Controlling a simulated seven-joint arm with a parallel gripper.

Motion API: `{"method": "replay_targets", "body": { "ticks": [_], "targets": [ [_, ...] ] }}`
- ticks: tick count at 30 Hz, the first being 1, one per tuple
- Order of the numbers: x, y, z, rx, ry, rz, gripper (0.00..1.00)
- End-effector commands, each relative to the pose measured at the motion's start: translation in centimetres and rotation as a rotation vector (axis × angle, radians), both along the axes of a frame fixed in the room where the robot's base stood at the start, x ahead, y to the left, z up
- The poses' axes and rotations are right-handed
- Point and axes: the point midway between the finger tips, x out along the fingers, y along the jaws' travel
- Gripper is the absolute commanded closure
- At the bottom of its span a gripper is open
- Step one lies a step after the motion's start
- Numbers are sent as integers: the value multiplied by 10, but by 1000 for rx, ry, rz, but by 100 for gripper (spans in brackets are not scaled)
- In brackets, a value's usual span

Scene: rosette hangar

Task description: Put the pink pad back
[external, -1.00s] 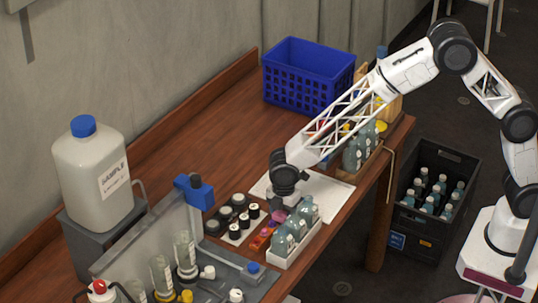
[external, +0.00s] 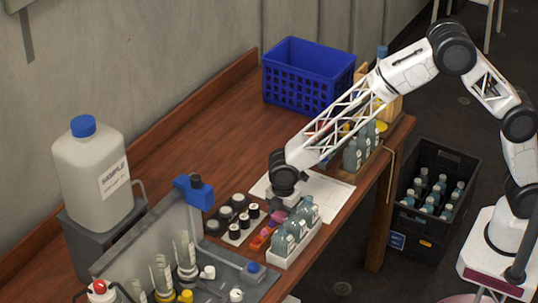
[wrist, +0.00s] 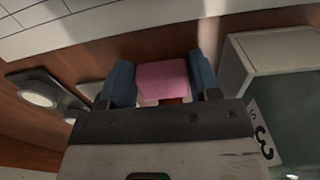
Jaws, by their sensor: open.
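The pink pad (wrist: 162,80) shows in the wrist view between the two blue fingers of my gripper (wrist: 160,62). The fingers are apart, one on each side of the pad, and I cannot tell whether either touches it. In the external view the pad (external: 280,216) is a small pink patch just below my gripper (external: 279,208), partly hidden by it. It lies in line with small orange and purple pieces (external: 265,236), beside the white bottle tray (external: 287,262).
Clear bottles (external: 297,228) stand in the white tray close to the gripper's right. Black-capped jars (external: 240,212) stand to its left. A white paper sheet (external: 325,190) lies behind. A blue crate (external: 308,77) stands farther back, with bare table (external: 215,135) to its left.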

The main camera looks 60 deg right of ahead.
Motion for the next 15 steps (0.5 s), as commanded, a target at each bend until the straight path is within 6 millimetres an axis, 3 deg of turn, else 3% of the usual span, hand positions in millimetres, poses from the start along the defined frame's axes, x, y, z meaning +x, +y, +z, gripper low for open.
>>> {"method": "replay_targets", "body": {
  "ticks": [1,7,10,12,15],
  "targets": [
    [-8,-2,-12,-9,17,1,25],
    [-9,-2,-13,-11,20,1,26],
    [-9,-2,-11,-12,21,1,28],
    [-9,-2,-7,-11,21,1,23],
    [-7,-2,4,-10,18,1,23]
  ]
}}
